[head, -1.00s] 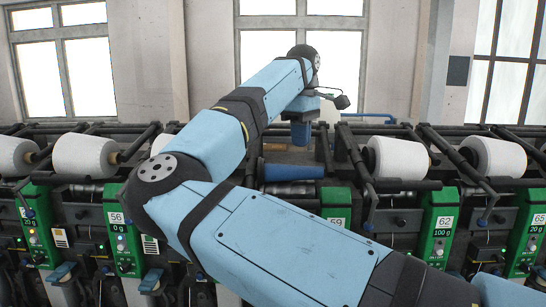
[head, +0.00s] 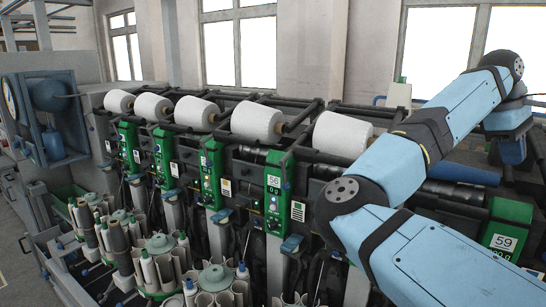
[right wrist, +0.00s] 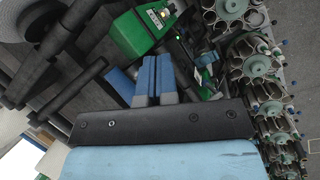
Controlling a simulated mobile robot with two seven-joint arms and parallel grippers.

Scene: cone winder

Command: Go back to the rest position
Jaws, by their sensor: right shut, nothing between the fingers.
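My right arm, light blue with black joints, reaches over the winder at the right of the head view. My right gripper (head: 512,152) hangs at the far right edge there, partly cut off behind the wrist. In the right wrist view its two blue fingers (right wrist: 156,78) lie side by side, shut with nothing between them. They are above the machine, near a green unit head (right wrist: 132,36). A blue tube (head: 463,174) lies on the winder left of the gripper in the head view, apart from it. My left gripper is not in view.
The cone winder (head: 262,155) runs across the head view, with several white yarn cones (head: 256,122) on top. Round bobbin magazines (head: 158,244) stand along its front. A blue-grey end cabinet (head: 45,115) is at the left. Grey floor (right wrist: 303,70) shows in the wrist view.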

